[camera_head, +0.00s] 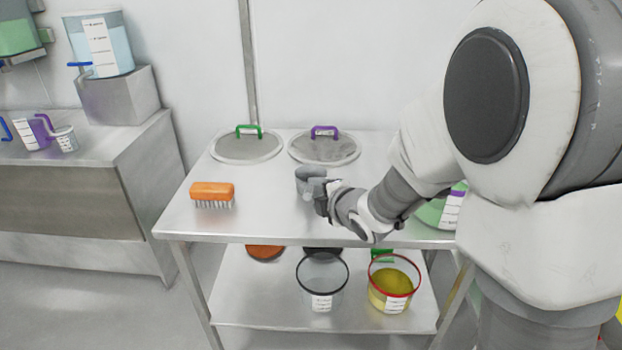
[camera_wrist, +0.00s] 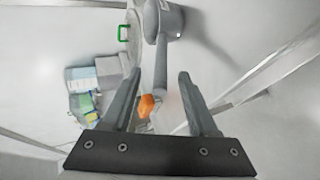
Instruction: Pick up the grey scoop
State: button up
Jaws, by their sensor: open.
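The grey scoop (camera_head: 309,176) stands on the upper surface of the steel table, partly hidden by my gripper in the head view. In the wrist view the scoop's cup (camera_wrist: 171,20) is at the top, and its grey handle reaches down between my fingers. My gripper (camera_head: 324,196) is right beside the scoop at its near side. In the wrist view my gripper (camera_wrist: 159,75) is open, with a finger on either side of the handle and gaps showing. I cannot tell how deep the handle sits between the fingers.
An orange brush (camera_head: 212,194) lies to the left on the table (camera_head: 260,215). Two round lids, one with a green handle (camera_head: 249,130) and one with a purple handle (camera_head: 325,131), lie behind the scoop. A green container (camera_head: 435,212) is right of my wrist. Tubs stand on the lower shelf.

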aim_at(310, 187)
jog(key=x, duration=0.5)
jog(key=shift+s+a+b, duration=0.2)
jog(key=shift+b, duration=0.1)
jog(key=shift+c, duration=0.3)
grip_shut()
dwell(0.8)
